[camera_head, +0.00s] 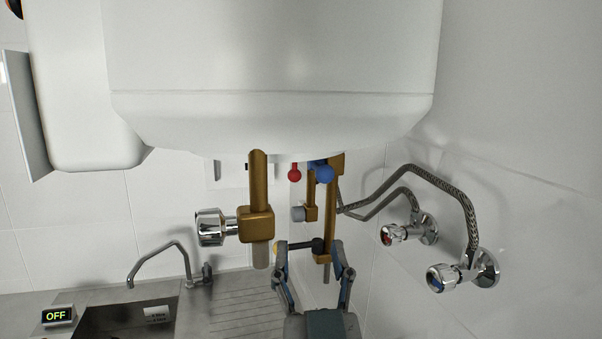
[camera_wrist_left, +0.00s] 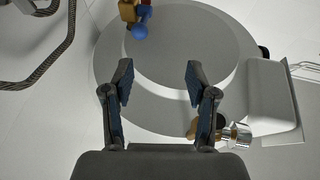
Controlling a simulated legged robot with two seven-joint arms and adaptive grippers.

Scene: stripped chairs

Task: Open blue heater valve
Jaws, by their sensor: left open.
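A blue ball-shaped valve knob (camera_head: 324,174) sits under the white heater (camera_head: 270,60), on brass piping beside a small red knob (camera_head: 294,172). In the left wrist view the blue knob (camera_wrist_left: 139,32) shows near the top, beyond the fingertips, against the round heater underside (camera_wrist_left: 180,50). My left gripper (camera_head: 309,248) points upward below the blue knob. Its fingers are apart, and nothing is held between them in the left wrist view (camera_wrist_left: 159,70). The gripper is clear of the blue knob. My right gripper is not in view.
A brass pipe with a chrome knob (camera_head: 210,227) hangs left of my gripper. Blue-marked (camera_head: 441,279) and red-marked (camera_head: 394,236) chrome taps with braided hoses are on the right wall. A steel sink (camera_head: 230,305) lies below. A dark handle (camera_head: 300,247) shows near my fingertips.

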